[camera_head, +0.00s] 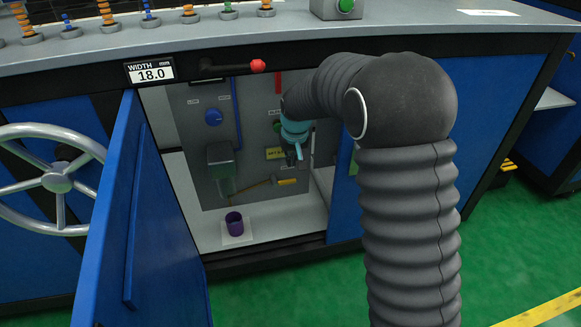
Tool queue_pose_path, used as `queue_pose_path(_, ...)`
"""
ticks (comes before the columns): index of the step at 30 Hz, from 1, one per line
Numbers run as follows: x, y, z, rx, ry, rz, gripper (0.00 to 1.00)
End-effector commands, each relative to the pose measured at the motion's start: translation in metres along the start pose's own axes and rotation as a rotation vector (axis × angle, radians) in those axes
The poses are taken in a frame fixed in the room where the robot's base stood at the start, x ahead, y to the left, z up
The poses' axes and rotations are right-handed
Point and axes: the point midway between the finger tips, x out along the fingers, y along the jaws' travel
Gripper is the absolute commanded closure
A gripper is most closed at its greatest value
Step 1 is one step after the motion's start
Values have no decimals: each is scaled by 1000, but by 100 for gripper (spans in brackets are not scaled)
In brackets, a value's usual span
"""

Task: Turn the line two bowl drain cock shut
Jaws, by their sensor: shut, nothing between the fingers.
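The open cabinet holds a grey panel (205,110). On its left part hangs a grey bowl-like housing (220,160). Below and right of it a thin yellow-orange line leads to a small yellow-orange handle (287,182), lying roughly sideways. I cannot tell which of these parts is the line two drain cock; the labels are too small to read. My gripper (293,158) is inside the cabinet, dark fingers below a light-blue wrist part. It is shut and empty, just above the yellow-orange handle in the picture. Whether they touch is unclear. My arm hides the panel's upper right.
A blue door (128,215) stands open at left, beside a grey handwheel (57,180). A purple cup (234,222) stands on a white pad on the cabinet floor.

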Motion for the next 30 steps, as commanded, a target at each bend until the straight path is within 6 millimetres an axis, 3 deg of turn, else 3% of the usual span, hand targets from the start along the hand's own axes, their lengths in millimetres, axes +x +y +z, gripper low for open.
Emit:
queue_pose_path(9,55,0,2,0,-4,0,100)
queue_pose_path(15,79,0,2,0,-3,0,100)
queue_pose_path(30,89,0,1,0,-2,0,100)
